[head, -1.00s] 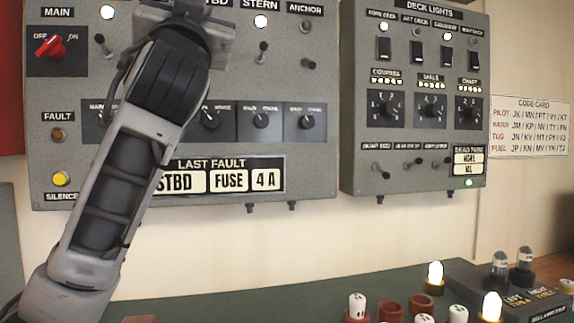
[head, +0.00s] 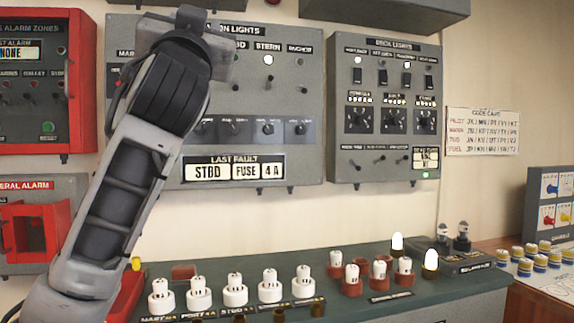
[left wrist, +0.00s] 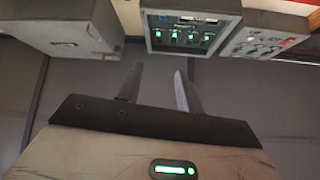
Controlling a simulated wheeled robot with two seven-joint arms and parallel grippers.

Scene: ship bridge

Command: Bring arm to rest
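My left arm rises from the lower left in the head view, bent at a joint in front of the navigation lights panel (head: 225,165). Its upper end, near the top of that panel, covers part of the panel's left side. The fingers cannot be made out there. In the left wrist view the left gripper (left wrist: 158,88) shows two dark fingers standing apart with nothing between them. Grey boxes are beyond the fingers. My right arm and right gripper are not in view.
A console (head: 350,286) with white fuses, red sockets and lit lamps runs below the panels. The deck lights panel (head: 383,120) and code card (head: 482,131) are to the right. Red alarm boxes (head: 50,133) are at left. In the wrist view, a box with green-lit switches (left wrist: 186,37) is ahead.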

